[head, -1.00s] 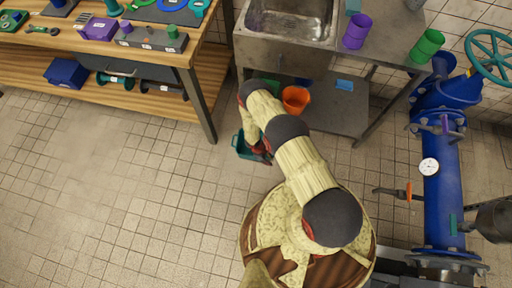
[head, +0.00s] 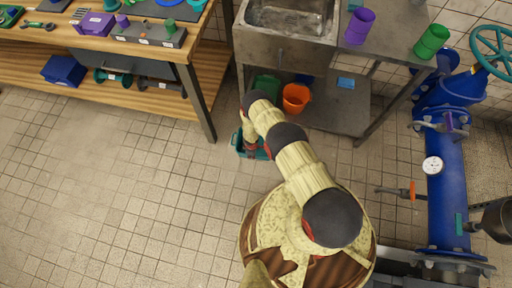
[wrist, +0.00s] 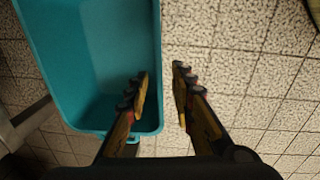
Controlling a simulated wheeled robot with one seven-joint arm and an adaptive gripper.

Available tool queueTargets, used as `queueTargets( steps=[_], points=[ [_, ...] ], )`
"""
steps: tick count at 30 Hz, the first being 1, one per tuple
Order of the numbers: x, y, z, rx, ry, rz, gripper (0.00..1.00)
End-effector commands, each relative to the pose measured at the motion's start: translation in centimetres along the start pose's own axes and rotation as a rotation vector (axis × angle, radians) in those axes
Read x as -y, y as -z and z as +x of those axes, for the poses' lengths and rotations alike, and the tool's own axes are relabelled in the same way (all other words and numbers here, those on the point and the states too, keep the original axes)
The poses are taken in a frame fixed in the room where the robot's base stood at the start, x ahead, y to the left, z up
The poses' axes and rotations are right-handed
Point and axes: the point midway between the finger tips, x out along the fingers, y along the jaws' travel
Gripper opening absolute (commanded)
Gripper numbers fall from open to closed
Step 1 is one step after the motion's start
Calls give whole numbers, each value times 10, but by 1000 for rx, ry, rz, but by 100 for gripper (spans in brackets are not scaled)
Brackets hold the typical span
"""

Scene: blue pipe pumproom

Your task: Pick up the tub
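The tub is an open teal box on the tiled floor. In the head view the tub (head: 237,143) shows partly behind my arm, in front of the sink unit. In the wrist view the tub (wrist: 85,45) fills the left side, seen from above and empty where visible. My gripper (wrist: 160,70) is open across the tub's right wall. Its left finger overlaps the inside of the tub and its right finger is over the floor outside. How deep the fingers reach is hard to tell. In the head view my gripper (head: 250,150) is small and partly hidden.
An orange bucket (head: 296,97) and a green container (head: 266,86) stand under the steel sink unit (head: 290,52), just beyond the tub. A wooden workbench (head: 100,80) stands at the upper left. Blue pipework (head: 448,190) is at the right. The floor at the left is clear.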

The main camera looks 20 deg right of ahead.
Motion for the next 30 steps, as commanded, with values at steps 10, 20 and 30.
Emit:
queueTargets(
  steps=[10,20,30],
  points=[
    [-3,-3,38,0,-1,1,24],
    [-3,-3,47,0,-1,1,24],
    [-3,-3,46,0,-1,1,14]
  ],
)
